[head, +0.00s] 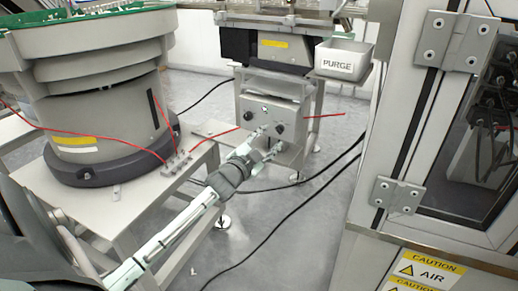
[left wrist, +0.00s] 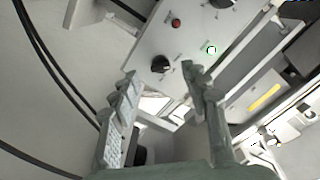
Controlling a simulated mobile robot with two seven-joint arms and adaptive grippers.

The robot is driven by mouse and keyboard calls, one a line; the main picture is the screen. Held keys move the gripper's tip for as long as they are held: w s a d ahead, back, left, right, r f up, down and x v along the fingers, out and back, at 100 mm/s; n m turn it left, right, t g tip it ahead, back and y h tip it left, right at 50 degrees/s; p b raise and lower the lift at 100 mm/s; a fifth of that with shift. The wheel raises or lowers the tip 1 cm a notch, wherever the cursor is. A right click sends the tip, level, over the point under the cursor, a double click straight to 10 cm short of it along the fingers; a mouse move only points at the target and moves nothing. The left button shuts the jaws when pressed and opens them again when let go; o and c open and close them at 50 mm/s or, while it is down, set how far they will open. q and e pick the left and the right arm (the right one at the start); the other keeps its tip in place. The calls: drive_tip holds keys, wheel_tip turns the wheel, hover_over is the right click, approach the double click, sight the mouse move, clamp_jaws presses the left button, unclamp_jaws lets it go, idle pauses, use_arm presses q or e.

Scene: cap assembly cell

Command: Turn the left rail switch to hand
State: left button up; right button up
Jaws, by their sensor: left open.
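The grey control box (head: 270,112) under the rail carries two black rotary knobs and a green-lit indicator (head: 264,107). The left knob (head: 248,116) is clear of my gripper. My left gripper (head: 270,142) is open and empty, in front of the box's lower right, near the right knob (head: 278,129). In the left wrist view that right knob (left wrist: 160,64) appears between and just beyond my open fingertips (left wrist: 158,74); contact cannot be told. The left knob (left wrist: 220,3) is at the top edge. The labels are too small to read. My right gripper is out of view.
A red button (left wrist: 175,22) sits on the panel near the knobs. The feeder bowl (head: 100,100) stands on a table at left. A purge bin (head: 343,61) is at upper right of the box. A cabinet door (head: 470,110) fills the right side. Cables cross the floor.

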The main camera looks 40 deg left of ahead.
use_arm(q)
drive_tip(key=s+d, duration=0.1)
drive_tip(key=s, duration=0.6)
drive_tip(key=shift+s, duration=0.3)
drive_tip(key=s+d+f+n+g, duration=0.1)
drive_tip(key=s+d+f+g, duration=0.1)
drive_tip(key=s+f+g, duration=0.3)
drive_tip(key=s+d+f+n+g+p, duration=0.1)
drive_tip(key=s+d+f+n, duration=0.15)
drive_tip(key=f, duration=0.55)
drive_tip(key=s+d+f+n+g, duration=0.1)
drive_tip(key=s+d+f+g, duration=0.1)
drive_tip(key=s+f, duration=0.3)
drive_tip(key=s+d+f+n+g+h, duration=0.1)
drive_tip(key=s+d+f+g, duration=0.5)
drive_tip(key=s, duration=0.7)
wheel_tip(320, 180, down, 3)
drive_tip(key=shift+d+f+g, duration=0.15)
drive_tip(key=shift+d+g, duration=0.25)
drive_tip(key=shift+d, duration=0.85)
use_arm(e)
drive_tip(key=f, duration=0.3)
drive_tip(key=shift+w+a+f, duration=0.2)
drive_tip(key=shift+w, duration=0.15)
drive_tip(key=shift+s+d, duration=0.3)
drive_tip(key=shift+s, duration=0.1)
